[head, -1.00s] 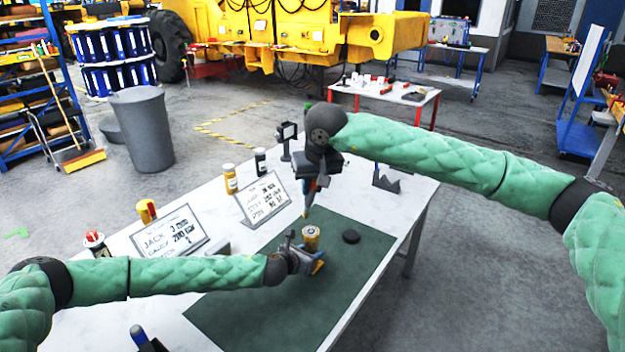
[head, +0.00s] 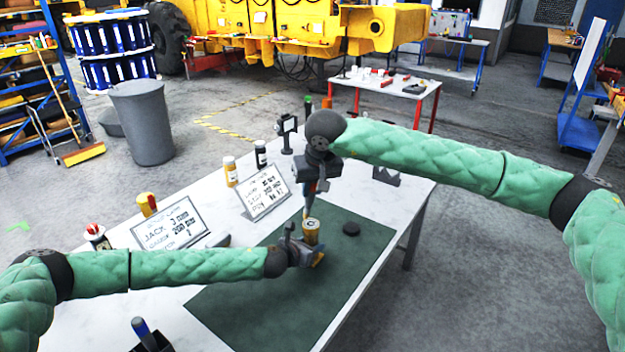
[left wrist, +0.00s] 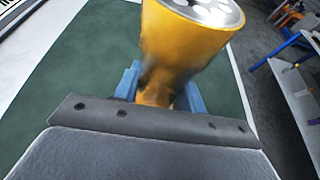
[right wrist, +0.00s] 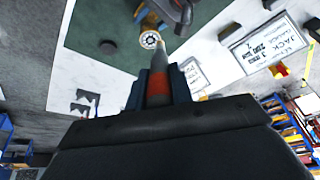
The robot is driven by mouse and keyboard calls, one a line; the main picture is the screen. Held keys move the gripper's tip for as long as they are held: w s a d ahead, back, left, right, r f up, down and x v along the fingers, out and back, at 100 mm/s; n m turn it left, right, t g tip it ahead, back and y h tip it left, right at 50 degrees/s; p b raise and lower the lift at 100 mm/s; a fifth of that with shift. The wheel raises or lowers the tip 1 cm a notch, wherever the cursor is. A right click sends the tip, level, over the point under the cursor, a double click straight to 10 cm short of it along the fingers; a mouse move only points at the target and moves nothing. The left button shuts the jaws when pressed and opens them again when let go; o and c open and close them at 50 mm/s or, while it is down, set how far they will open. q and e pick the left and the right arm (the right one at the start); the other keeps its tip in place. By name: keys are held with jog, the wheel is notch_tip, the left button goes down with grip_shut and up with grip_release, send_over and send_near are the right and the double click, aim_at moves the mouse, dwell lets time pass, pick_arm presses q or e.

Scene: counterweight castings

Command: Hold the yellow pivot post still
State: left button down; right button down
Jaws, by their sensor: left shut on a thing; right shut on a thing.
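The yellow pivot post (head: 312,232) stands on the green mat (head: 262,290), looking upright, with a pale round top that has holes. My left gripper (head: 305,253) is shut on its narrow lower part; the left wrist view shows the post (left wrist: 180,45) between the blue fingers (left wrist: 158,88). My right gripper (head: 312,186) is above the post, shut on a tool with a grey shaft and red-orange band (right wrist: 162,90). The tool points down toward the post's top (right wrist: 150,40). I cannot tell whether its tip touches the post.
A dark round disc (head: 351,228) lies on the mat right of the post. Two printed signs (head: 265,192), small bottles (head: 230,170) and a dark stand (head: 287,132) are on the white table's far and left side. A dark holder (head: 150,340) is at the near edge.

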aim_at(313, 198)
jog(key=shift+f, duration=1.95)
jog(key=shift+w+d, duration=1.9)
jog(key=shift+w, duration=0.65)
jog(key=shift+s+a+f, duration=0.1)
jog(key=shift+s+a, duration=0.85)
jog(key=shift+s, duration=0.35)
jog(key=shift+s+a+f, duration=0.1)
jog(key=shift+s+a, duration=0.85)
jog(key=shift+s, duration=0.3)
jog(key=shift+w+a, duration=0.2)
jog(key=shift+a, duration=0.1)
jog(key=shift+w+d+r, duration=0.1)
jog(key=shift+w+d, duration=0.25)
jog(key=shift+w, duration=0.3)
jog(key=shift+w+d, duration=1.4)
jog(key=shift+w, duration=0.4)
jog(key=shift+s+a, duration=0.85)
jog(key=shift+s, duration=0.25)
jog(key=shift+s+a, duration=0.8)
jog(key=shift+s, duration=0.3)
jog(key=shift+s+a, duration=0.2)
jog(key=shift+r, duration=3.95)
